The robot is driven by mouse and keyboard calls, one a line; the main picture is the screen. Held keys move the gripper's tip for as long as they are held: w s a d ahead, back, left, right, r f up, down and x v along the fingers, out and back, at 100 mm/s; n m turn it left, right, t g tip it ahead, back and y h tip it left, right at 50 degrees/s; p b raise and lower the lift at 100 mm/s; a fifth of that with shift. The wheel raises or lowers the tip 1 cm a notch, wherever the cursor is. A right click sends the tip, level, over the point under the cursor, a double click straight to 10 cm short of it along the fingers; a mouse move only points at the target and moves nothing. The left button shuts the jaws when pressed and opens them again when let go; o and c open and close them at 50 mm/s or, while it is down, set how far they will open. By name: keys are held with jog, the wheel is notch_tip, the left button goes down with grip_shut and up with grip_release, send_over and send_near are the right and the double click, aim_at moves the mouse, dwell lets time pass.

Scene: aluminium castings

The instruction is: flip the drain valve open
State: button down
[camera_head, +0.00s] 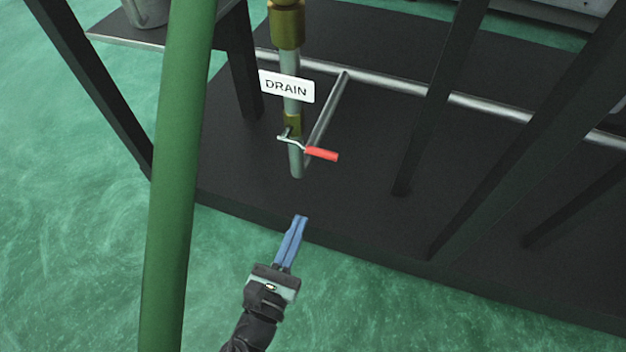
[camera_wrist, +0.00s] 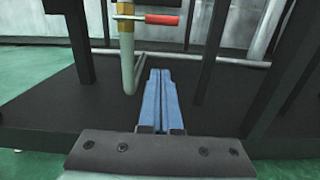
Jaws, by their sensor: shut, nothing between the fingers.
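The drain valve (camera_head: 291,125) is a brass body on a vertical pipe, under a white DRAIN label (camera_head: 287,87). Its lever has a red handle (camera_head: 322,154) that points out to the right, across the pipe. In the wrist view the red handle (camera_wrist: 162,19) shows near the top, level and right of the brass valve body (camera_wrist: 125,20). My gripper (camera_head: 300,219) has blue fingers and is shut and empty. It is below and in front of the valve, apart from the handle. The wrist view shows the fingers (camera_wrist: 159,72) side by side, below the handle.
A green post (camera_head: 177,180) stands left of my gripper in the head view. Dark frame legs (camera_head: 440,100) rise to the right of the valve. A grey horizontal pipe (camera_head: 490,106) runs behind it. The black platform (camera_head: 340,215) has a front edge near my fingers.

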aim_at(308, 148)
jog(key=shift+s+a+f, duration=0.1)
jog(key=shift+s+f, duration=0.05)
jog(key=shift+f, duration=0.1)
jog(key=w+d+r+b, duration=0.2)
jog(key=w+d+r, duration=0.1)
jog(key=w, duration=0.7)
jog(key=shift+w+d+r+b, duration=0.15)
jog(key=shift+r+b, duration=0.2)
jog(key=shift+r, duration=0.4)
jog(key=shift+r, duration=0.1)
jog(key=shift+d+r+n+p, duration=0.1)
jog(key=shift+r+n+p, duration=0.1)
jog(key=shift+n+p, duration=0.4)
